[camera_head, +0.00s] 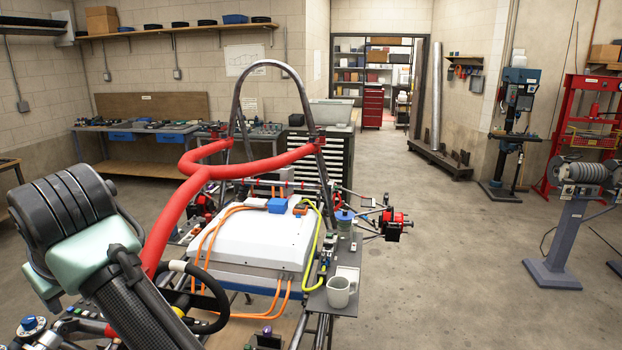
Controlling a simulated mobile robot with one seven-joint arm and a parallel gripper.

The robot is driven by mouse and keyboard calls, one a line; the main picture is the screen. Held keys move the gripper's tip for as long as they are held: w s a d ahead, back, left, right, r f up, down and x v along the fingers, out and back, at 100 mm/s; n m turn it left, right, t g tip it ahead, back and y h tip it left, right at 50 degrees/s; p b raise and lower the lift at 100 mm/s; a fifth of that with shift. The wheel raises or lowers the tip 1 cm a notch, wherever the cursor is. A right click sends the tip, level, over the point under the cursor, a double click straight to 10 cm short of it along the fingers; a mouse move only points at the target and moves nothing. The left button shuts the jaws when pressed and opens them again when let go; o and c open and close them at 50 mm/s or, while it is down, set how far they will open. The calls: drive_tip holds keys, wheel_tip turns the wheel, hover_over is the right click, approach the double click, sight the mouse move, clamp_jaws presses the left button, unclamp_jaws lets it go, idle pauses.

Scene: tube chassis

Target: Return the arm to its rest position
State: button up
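Part of my arm (68,208) fills the lower left of the head view: a thick black ribbed joint with pale green covers and a dark tubular link (145,295) running down to the bottom edge. No gripper fingers show, so I cannot see whether the gripper is open or holds anything. The arm stands in front of the left side of a tube chassis with a red padded tube (235,170) and a dark hoop (240,100). Whether the arm touches the chassis cannot be told.
A white box (240,240) with orange cables sits on the chassis. A grey mug (339,292) stands on a small plate at its right front. A workbench (135,130) lines the back left wall. A grey stand (565,235) is at right. The floor (440,265) between is clear.

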drive_tip(key=w+d+r+m+t+y+b, duration=0.1)
drive_tip(key=d+r+m+t+y+b, duration=0.1)
drive_tip(key=d+r+t, duration=0.4)
drive_tip(key=w+d+r+m+t+y+b, duration=0.1)
drive_tip(key=d+r+m+t+y+b, duration=0.2)
drive_tip(key=r, duration=0.4)
drive_tip(key=s+d+r+m+t+h, duration=0.2)
drive_tip(key=s+d+r+t+h, duration=0.1)
drive_tip(key=d, duration=0.5)
drive_tip(key=s+d+r+m+t+h+b, duration=0.1)
drive_tip(key=s+d+r+m+t+h, duration=0.2)
drive_tip(key=s+d+t+h, duration=0.2)
drive_tip(key=s+d+r+m+t+h, duration=0.3)
drive_tip(key=s+d+t, duration=0.1)
drive_tip(key=d, duration=0.6)
drive_tip(key=shift+d+t+h+b, duration=0.4)
drive_tip(key=shift+t, duration=0.3)
